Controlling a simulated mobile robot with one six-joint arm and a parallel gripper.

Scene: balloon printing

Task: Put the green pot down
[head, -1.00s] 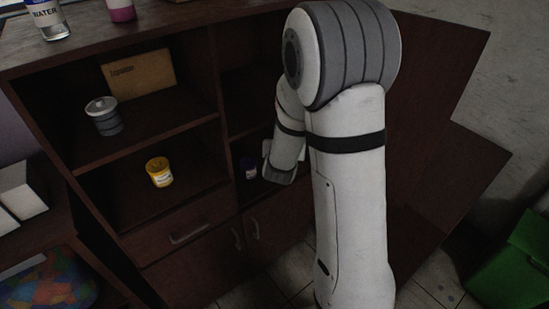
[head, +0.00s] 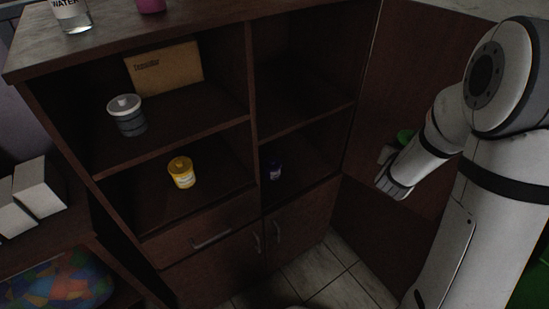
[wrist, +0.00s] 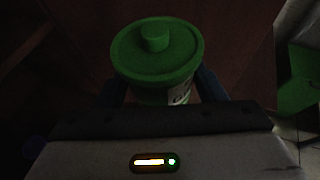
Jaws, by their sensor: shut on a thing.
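The green pot (wrist: 157,55) has a round green lid with a knob and part of a pale label on its side. My gripper (wrist: 160,90) is shut on it, with one dark finger at each side in the wrist view. The pot's lower part is hidden.
The shelf unit (head: 228,137) holds a grey pot (head: 127,118), a cardboard box (head: 165,72), a yellow pot (head: 181,174) and a small dark pot (head: 275,171). Its upper right compartment is empty. White boxes (head: 40,187) stand at left. A green object (wrist: 298,82) shows at the wrist view's right.

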